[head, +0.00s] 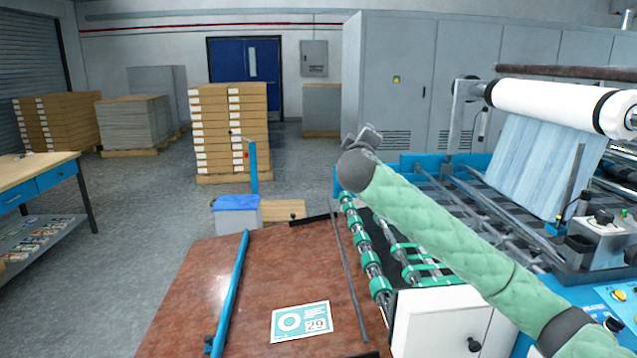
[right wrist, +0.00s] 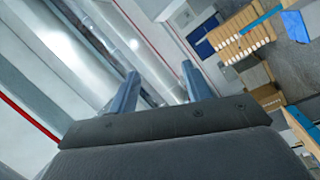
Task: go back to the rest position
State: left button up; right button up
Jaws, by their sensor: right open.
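My right arm comes in from the lower right in the head view, in a quilted green sleeve. Its gripper (head: 364,136) is raised above the feed rollers of the machine, small and partly hidden behind the grey wrist. In the right wrist view the two fingers of the right gripper (right wrist: 160,90) stand apart with nothing between them, pointing toward the ceiling and wall. My left gripper is in neither view.
A reddish-brown feed table (head: 215,275) with a printed sheet (head: 301,321) lies in front. The laminating machine with a white film roll (head: 562,105) stands at the right. Stacked cartons (head: 228,130) stand behind. A workbench (head: 35,170) is at the left; grey floor between is clear.

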jog(key=s+d+f+m+g+y+p, duration=0.15)
jog(key=s+f+g, duration=0.25)
jog(key=s+f, duration=1.1)
jog(key=s+d+f+m+g+y+b, duration=0.1)
jog(key=s+f+m+g+y, duration=0.2)
jog(key=s+f, duration=1.15)
jog(key=s+d+f+m+g+y+p, duration=0.15)
jog(key=s+f+g, duration=0.35)
jog(key=s+f, duration=1.05)
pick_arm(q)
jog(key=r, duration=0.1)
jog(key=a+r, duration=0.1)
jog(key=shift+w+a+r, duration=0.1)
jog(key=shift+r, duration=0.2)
pick_arm(e)
jog(key=s+a+f+m+g, duration=0.1)
jog(key=s+f+g, duration=0.3)
jog(key=s+f, duration=1.1)
jog(key=shift+s+f+m+g+h, duration=0.15)
jog(key=shift+f+m+g+h, duration=0.2)
jog(key=shift+f, duration=0.3)
jog(key=shift+a, duration=0.1)
